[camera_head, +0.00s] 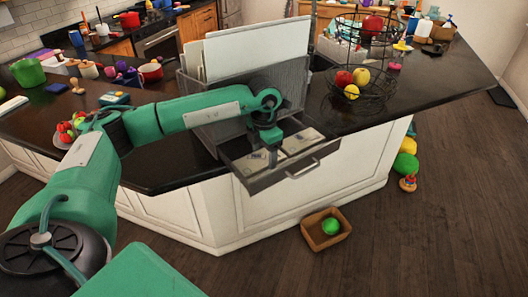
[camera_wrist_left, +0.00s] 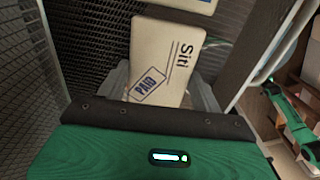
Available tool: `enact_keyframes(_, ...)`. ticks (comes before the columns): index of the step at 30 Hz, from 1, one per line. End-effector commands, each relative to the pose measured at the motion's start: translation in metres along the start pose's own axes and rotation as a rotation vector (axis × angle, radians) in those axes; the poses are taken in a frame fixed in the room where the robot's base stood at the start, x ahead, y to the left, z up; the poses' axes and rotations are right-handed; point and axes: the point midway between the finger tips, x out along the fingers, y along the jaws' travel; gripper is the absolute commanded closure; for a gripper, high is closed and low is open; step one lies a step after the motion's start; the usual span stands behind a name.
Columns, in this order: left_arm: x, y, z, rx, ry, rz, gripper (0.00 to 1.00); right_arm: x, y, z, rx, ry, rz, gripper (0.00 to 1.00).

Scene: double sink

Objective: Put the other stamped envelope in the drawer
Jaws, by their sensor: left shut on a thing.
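The grey mesh drawer (camera_head: 268,180) is pulled open from the desk organizer (camera_head: 292,82) on the dark counter. One pale envelope (camera_head: 303,140) lies in its right part. Another envelope (camera_head: 250,163) is in its left part, partly behind my gripper. My left gripper (camera_head: 272,152) reaches down into the drawer from above. In the left wrist view, the left gripper (camera_wrist_left: 160,90) is shut on an envelope (camera_wrist_left: 168,50) marked "Siti" with a blue "PAID" stamp. The edge of a second envelope (camera_wrist_left: 195,4) shows at the top there. My right gripper is not in view.
Large white papers (camera_head: 255,50) stand in the organizer. A wire fruit basket (camera_head: 362,85) stands close to its right. A wooden box (camera_head: 326,229) with a green ball is on the floor below the drawer. The air in front of the drawer is clear.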

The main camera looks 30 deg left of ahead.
Motion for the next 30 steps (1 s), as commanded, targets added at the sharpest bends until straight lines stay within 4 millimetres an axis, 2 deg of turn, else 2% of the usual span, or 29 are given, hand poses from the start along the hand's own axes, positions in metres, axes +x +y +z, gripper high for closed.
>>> enact_keyframes(2, 0.003, 0.0, 0.0, 0.0, 0.0, 0.0, 0.56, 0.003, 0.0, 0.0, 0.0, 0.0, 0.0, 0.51)
enact_keyframes(3, 0.002, 0.0, 0.0, 0.0, 0.0, 0.0, 0.3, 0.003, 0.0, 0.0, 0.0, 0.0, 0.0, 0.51)
enact_keyframes(6, 0.002, 0.0, 0.0, 0.0, 0.0, 0.0, 0.12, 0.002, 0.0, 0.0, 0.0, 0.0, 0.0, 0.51)
enact_keyframes(17, -0.003, 0.0, 0.0, 0.0, 0.0, 0.0, 0.12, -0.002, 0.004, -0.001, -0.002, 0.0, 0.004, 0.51)
enact_keyframes(19, -0.007, 0.0, 0.001, 0.0, -0.005, 0.0, 0.12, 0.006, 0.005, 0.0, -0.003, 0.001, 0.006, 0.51)
enact_keyframes(23, -0.03, 0.0, 0.002, 0.001, -0.007, 0.001, 0.12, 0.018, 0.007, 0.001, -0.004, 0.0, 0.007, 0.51)
enact_keyframes(30, -0.083, 0.0, 0.001, 0.001, -0.006, 0.001, 0.12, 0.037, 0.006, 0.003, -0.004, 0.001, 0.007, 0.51)
